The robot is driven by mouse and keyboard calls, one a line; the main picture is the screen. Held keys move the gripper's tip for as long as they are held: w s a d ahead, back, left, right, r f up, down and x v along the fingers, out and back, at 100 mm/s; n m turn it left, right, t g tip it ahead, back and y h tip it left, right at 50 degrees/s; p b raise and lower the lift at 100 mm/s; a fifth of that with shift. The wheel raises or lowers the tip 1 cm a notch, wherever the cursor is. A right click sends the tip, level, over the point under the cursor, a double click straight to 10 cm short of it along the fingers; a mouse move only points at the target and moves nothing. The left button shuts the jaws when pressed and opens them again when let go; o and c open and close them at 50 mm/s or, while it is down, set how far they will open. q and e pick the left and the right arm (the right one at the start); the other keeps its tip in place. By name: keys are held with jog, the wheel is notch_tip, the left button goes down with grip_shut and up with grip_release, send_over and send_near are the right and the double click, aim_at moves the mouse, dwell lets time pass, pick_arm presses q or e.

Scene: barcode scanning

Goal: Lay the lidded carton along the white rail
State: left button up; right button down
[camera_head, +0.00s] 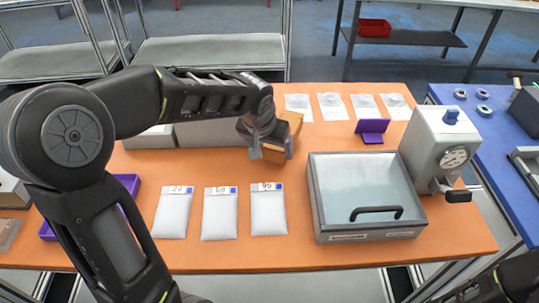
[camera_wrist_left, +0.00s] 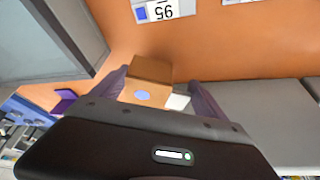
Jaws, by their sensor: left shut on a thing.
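My left gripper (camera_head: 271,145) is shut on the brown carton (camera_head: 272,154), behind the row of white packets. In the left wrist view the carton (camera_wrist_left: 150,72) sits between the two fingers, with a bluish oval mark on one face. From these views I cannot tell whether it touches the table. A small white piece (camera_wrist_left: 179,101) shows beside the carton in the left wrist view; I cannot tell whether it is the white rail. No rail is clearly recognisable in the head view.
Three labelled packets (camera_head: 220,213) lie at the front of the orange table (camera_head: 300,258). A grey glass-topped box (camera_head: 366,190) stands to their right, beside a machine with a dial (camera_head: 440,145). A purple stand (camera_head: 371,131) and clear bags (camera_head: 333,106) are at the back.

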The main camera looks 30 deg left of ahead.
aim_at(268, 154)
pick_arm(q)
jog(key=shift+f, duration=1.7)
jog(key=shift+f, duration=0.15)
jog(key=o, duration=1.2)
jog(key=shift+o, duration=0.2)
jog(key=shift+r, duration=0.2)
jog(key=v, duration=1.2)
jog(key=shift+b, duration=0.35)
